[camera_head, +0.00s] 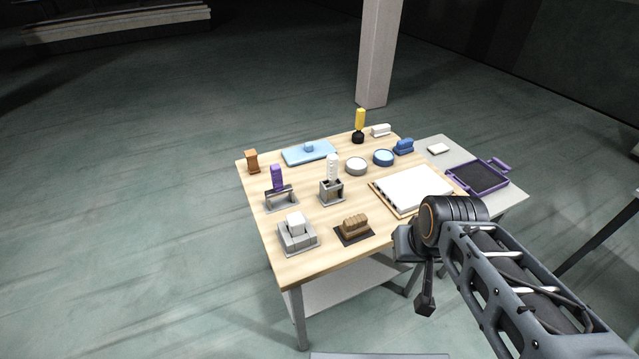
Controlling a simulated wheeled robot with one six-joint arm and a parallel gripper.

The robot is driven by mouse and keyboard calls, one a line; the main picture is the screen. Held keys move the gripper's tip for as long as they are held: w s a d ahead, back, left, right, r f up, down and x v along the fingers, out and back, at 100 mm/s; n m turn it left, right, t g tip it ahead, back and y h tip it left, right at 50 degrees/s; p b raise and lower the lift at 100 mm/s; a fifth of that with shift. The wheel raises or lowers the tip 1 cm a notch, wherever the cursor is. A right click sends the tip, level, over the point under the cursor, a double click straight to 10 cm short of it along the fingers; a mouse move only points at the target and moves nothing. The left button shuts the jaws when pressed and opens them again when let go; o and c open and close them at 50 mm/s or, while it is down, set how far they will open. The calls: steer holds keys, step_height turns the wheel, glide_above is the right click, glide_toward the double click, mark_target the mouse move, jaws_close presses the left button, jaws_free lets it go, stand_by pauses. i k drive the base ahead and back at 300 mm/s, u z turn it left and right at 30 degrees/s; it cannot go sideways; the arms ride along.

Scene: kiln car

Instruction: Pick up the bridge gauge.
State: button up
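The piece that looks like the bridge gauge (281,198) stands on the left part of the wooden table. It has a grey, bridge-shaped base with an opening under it and an upright purple handle on top. My gripper (425,301) hangs at the table's front right edge, pointing down, well to the right of the gauge and apart from it. Only a narrow dark part of the gripper shows, so its opening cannot be made out. No object shows in it.
Near the gauge stand a grey holder with a white-handled piece (332,178), a grey stepped block (297,233), a brown block (354,226) and an orange-brown piece (252,161). A blue tray (309,152) lies behind. A white slab (412,189) lies at right.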

mark_target(278, 189)
steer(key=z, duration=0.8)
steer(key=k, duration=1.75)
steer(key=u, duration=2.9)
steer(key=i, duration=3.1)
steer(key=z, duration=3.05)
steer(key=i, duration=1.65)
steer(key=z, duration=0.05)
